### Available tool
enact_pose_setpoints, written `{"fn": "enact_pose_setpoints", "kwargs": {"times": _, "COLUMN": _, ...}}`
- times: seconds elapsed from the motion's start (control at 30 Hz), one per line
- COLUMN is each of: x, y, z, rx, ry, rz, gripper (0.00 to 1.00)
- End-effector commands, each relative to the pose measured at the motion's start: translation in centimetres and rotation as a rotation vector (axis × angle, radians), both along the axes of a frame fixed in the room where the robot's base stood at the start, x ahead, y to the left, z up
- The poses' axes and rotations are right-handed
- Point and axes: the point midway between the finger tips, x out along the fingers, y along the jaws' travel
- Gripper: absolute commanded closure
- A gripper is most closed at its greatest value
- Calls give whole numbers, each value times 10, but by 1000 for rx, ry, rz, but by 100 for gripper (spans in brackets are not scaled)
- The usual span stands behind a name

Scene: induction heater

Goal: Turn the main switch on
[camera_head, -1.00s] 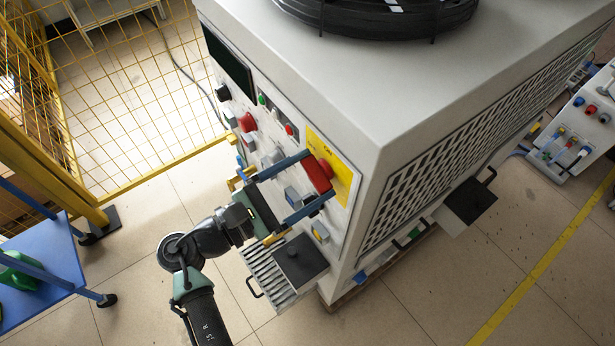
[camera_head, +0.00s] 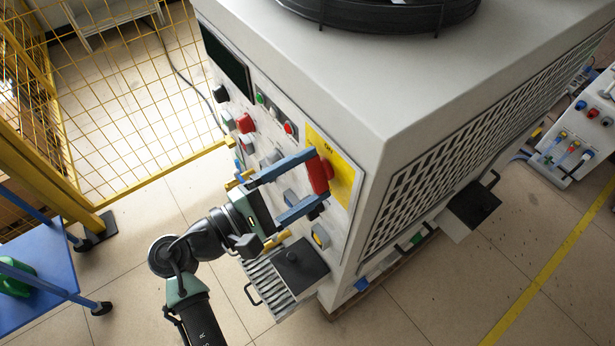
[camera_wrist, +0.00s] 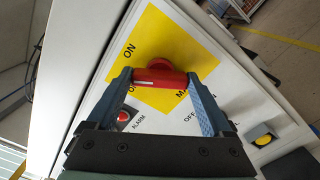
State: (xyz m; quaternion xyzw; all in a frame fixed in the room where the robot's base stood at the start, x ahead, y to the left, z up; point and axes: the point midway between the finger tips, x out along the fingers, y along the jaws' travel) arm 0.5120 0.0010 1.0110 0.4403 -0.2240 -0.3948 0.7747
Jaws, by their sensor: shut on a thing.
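The main switch is a red rotary handle (camera_head: 319,175) on a yellow plate (camera_head: 344,183) near the front corner of the heater cabinet. My gripper (camera_head: 318,177) has its two blue fingers at opposite ends of the handle and is shut on it. In the wrist view, the handle (camera_wrist: 160,79) lies crosswise between the fingertips, with its round red base (camera_wrist: 158,64) behind it. A white mark shows near its left end. "ON" is readable on the yellow plate (camera_wrist: 150,40) and "OFF" on the panel at right; other lettering is partly hidden.
Near my gripper are a red alarm button (camera_wrist: 123,116), a yellow button (camera_wrist: 262,140) and a black-topped box (camera_head: 299,262) below. More knobs, including a red one (camera_head: 245,123), line the panel. A yellow mesh fence (camera_head: 130,90) and blue cart (camera_head: 40,270) stand at left.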

Motion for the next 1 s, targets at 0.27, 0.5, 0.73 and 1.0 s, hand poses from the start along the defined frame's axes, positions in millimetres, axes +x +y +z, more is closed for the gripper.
{"fn": "enact_pose_setpoints", "kwargs": {"times": 0.27, "x": 0, "y": 0, "z": 0, "rx": 2, "ry": -3, "rz": 0, "gripper": 71}}
{"fn": "enact_pose_setpoints", "kwargs": {"times": 0.5, "x": 0, "y": 0, "z": 0, "rx": 2, "ry": -2, "rz": 0, "gripper": 0}}
{"fn": "enact_pose_setpoints", "kwargs": {"times": 0.73, "x": 0, "y": 0, "z": 0, "rx": 2, "ry": -2, "rz": 0, "gripper": 0}}
{"fn": "enact_pose_setpoints", "kwargs": {"times": 1.0, "x": -6, "y": 9, "z": -1, "rx": 2, "ry": -2, "rz": 2, "gripper": 0}}
